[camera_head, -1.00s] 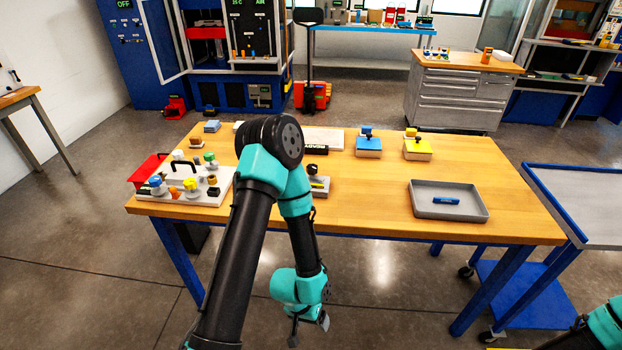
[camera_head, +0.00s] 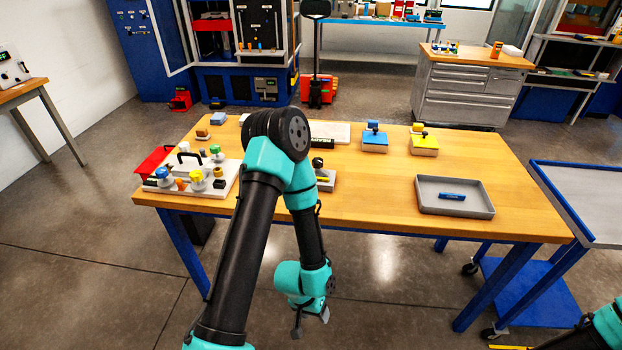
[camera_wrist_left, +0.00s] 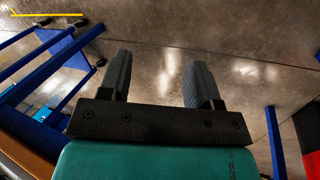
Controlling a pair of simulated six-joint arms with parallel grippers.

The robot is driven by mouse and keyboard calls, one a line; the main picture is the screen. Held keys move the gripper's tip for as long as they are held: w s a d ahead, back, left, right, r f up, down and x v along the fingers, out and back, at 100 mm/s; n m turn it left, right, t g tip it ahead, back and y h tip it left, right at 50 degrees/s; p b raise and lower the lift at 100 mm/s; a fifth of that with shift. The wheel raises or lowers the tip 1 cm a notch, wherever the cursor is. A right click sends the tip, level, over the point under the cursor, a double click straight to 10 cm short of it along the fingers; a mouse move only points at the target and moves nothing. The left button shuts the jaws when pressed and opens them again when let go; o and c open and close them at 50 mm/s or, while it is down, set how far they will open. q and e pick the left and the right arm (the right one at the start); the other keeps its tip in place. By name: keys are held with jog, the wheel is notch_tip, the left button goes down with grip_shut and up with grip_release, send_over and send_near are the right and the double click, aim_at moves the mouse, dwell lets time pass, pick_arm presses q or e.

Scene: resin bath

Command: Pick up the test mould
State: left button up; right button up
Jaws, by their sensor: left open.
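I cannot tell for sure which piece is the test mould. A blue block with a knob on top (camera_head: 375,142) and a yellow block with a dark knob (camera_head: 424,146) sit at the back of the wooden table. A small grey piece with a yellow mark (camera_head: 325,180) is partly hidden behind my left arm. My left gripper (camera_head: 310,322) hangs in front of the table, below its top, pointing down. In the left wrist view its two fingers (camera_wrist_left: 158,75) are apart with only floor between them. My right gripper is out of view; a teal part of that arm shows at bottom right.
A grey tray (camera_head: 425,207) with a small blue item (camera_head: 452,196) lies at the table's right. A white board with coloured knobs (camera_head: 222,188) and a red bin (camera_head: 154,161) are at the left. A cart (camera_head: 588,200) stands to the right. The table's front middle is clear.

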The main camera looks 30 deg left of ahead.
pick_arm(q)
jog(key=shift+w+a, duration=0.1)
